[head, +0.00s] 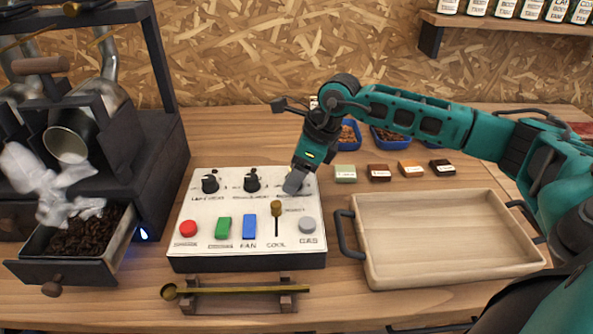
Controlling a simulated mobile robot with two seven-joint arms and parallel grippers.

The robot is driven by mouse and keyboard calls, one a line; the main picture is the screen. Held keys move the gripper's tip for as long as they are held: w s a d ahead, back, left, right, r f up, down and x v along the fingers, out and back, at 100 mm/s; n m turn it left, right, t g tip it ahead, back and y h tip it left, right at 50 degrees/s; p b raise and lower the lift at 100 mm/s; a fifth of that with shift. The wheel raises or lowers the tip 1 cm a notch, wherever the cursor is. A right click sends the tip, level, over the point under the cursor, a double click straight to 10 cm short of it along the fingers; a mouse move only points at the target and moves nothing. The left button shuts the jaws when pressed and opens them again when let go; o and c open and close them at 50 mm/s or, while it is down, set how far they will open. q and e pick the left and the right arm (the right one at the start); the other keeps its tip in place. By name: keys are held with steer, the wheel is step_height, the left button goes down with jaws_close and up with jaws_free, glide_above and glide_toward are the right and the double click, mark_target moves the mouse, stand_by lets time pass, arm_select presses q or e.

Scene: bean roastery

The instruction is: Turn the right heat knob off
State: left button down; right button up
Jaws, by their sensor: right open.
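A white control panel (190,243) stands on the table. Two black knobs show in its top row, a left one (210,184) and a middle one (252,180). My right gripper (294,184) reaches down over the right end of that row, its fingertips at the panel. It is open. It covers the spot at the end of the row, so the knob there is mostly hidden, and I cannot tell whether the fingers touch it. The small lettering by the knobs is too blurred to read. My left gripper is out of view.
The panel also has a red button (188,229), green and blue switches, a brass lever (277,212) and a grey button. A wooden tray (450,235) stands right. The dark roaster (150,140) is left, with a bean drawer and a blue flame. A brass scoop (235,290) lies in front.

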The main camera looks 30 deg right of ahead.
steer(key=c, duration=1)
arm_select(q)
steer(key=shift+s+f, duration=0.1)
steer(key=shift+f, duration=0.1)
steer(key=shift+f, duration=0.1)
arm_select(e)
steer(key=n+b, duration=0.1)
steer(key=n, duration=0.1)
steer(key=n+g+y, duration=0.1)
steer(key=n, duration=0.2)
steer(key=shift+w+d+g+b, duration=0.1)
steer(key=shift+w+g+b, duration=0.05)
steer(key=shift+g+b, duration=0.2)
steer(key=n+g+b, duration=0.1)
steer(key=n, duration=0.1)
steer(key=shift+w+n+y, duration=0.1)
steer(key=shift+n+y, duration=0.2)
steer(key=shift+n+g+b, duration=0.35)
steer(key=shift+n, duration=0.75)
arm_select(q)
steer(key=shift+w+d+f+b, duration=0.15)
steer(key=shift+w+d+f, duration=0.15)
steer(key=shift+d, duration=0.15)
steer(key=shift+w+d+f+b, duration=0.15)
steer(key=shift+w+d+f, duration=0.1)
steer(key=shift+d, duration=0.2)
arm_select(e)
steer(key=shift+n+g, duration=0.4)
steer(key=shift+n, duration=0.6)
